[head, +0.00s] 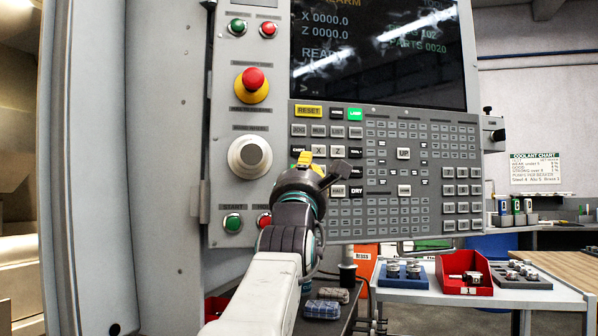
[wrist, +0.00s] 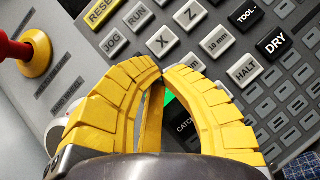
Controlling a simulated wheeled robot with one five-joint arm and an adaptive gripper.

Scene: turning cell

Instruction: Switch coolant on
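The control panel (head: 395,170) of the machine fills the middle of the head view. No key that I can read is marked coolant. My gripper (head: 318,166) is in front of the left part of the keypad and hides several keys. In the wrist view the yellow fingertips of my gripper (wrist: 164,72) meet, with nothing held between them. A lit green patch (wrist: 171,108) shows through the gap between the fingers; its label is hidden. The keys X (wrist: 164,42), HALT (wrist: 244,70) and CATCH (wrist: 184,122) are around the fingers. I cannot tell whether the fingers touch a key.
A red emergency stop on a yellow base (head: 252,84) and a handwheel (head: 250,156) are left of the keypad. The LAMP key (head: 355,114) is lit green. The screen (head: 378,50) is above. A red bin (head: 464,272) stands on a table at the lower right.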

